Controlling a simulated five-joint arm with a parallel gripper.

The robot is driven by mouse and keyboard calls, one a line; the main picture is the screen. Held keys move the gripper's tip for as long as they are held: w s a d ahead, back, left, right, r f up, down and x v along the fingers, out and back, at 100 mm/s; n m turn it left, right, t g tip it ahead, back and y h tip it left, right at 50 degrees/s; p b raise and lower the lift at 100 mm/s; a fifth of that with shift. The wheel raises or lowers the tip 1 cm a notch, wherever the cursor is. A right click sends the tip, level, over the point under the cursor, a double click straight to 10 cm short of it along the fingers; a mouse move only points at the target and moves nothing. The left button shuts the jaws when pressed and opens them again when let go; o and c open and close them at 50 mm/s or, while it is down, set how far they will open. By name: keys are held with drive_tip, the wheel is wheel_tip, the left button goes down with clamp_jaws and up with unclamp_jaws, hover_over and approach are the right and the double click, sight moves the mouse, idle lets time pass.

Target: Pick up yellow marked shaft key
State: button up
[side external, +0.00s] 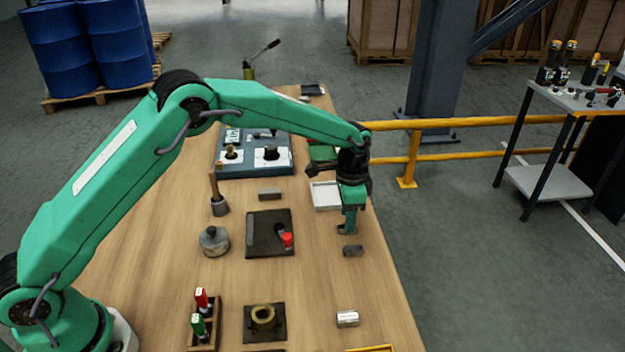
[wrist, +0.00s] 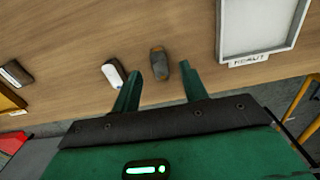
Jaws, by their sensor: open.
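The shaft key is a small dark grey block with orange-yellow marks (wrist: 160,66) in the wrist view. It lies on the table between the lines of my two fingers, just beyond their tips. In the side external view a dark grey block (side external: 353,251) lies just in front of and below my gripper (side external: 348,229); its yellow marks are too small to make out there. My gripper also shows in the wrist view (wrist: 159,72), with its two green fingers apart and nothing held.
A silver block (side external: 347,319) lies nearer the table's front. A white tray (side external: 326,196) stands behind my gripper. A dark mat (side external: 262,243) with a red-topped part lies to the left. Another grey block (side external: 270,194) is further back. The table's right edge is close by.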

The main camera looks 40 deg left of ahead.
drive_tip(key=shift+f, duration=1.3)
clamp_jaws()
drive_tip(key=shift+r, duration=0.15)
drive_tip(key=shift+r, duration=0.55)
drive_tip(key=r, duration=0.3)
drive_tip(key=shift+s+d+r, duration=0.1)
drive_tip(key=shift+s+d, duration=0.05)
drive_tip(key=shift+d, duration=0.1)
drive_tip(key=s+d+r, duration=0.6)
drive_tip(key=s+d, duration=0.1)
drive_tip(key=s, duration=0.1)
drive_tip(key=shift+s+d+r, duration=0.15)
drive_tip(key=shift+d+r, duration=0.05)
drive_tip(key=shift+r, duration=0.05)
